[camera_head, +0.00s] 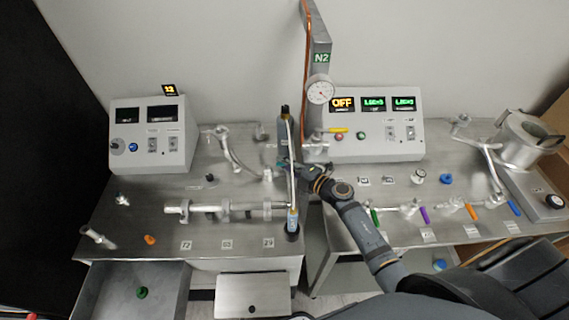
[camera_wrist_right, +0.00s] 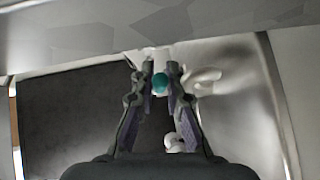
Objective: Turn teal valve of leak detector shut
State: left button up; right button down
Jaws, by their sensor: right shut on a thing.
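My right gripper (camera_head: 292,166) reaches in from the lower right to the gap between the two benches, beside an upright post. In the right wrist view, the teal valve knob (camera_wrist_right: 160,83) sits between the fingertips of my right gripper (camera_wrist_right: 160,69), and the gripper is shut on it. White fittings show right behind and beside the knob. In the head view the fingers and clutter mostly hide the knob, and I cannot tell its turn angle. My left gripper is not in view.
A left console (camera_head: 153,133) and a right console (camera_head: 372,124) stand at the back of the benches. The N2 column (camera_head: 318,70) with a round gauge (camera_head: 320,90) rises between them. An open drawer (camera_head: 95,290) holds a green piece. Coloured-handled valves line the right bench.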

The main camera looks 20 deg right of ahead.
jog(key=shift+s+a+r+m+t+h+p, duration=0.15)
jog(key=shift+s+m+t+h+p, duration=0.1)
jog(key=shift+m+h+p, duration=0.25)
jog(key=shift+s+a+r+m+t+h+p, duration=0.1)
jog(key=shift+s+m+t+h+p, duration=0.2)
jog(key=shift+h+p, duration=0.4)
jog(key=shift+s+a+f+m+h, duration=0.1)
jog(key=shift+s+f+m+h, duration=0.1)
jog(key=shift+m+h, duration=0.45)
jog(key=shift+t, duration=0.25)
jog(key=shift+f, duration=0.1)
jog(key=c, duration=1.3)
grip_release()
jog(key=shift+c, duration=0.2)
jog(key=shift+s, duration=0.3)
jog(key=v, duration=1.1)
jog(key=shift+s, duration=0.2)
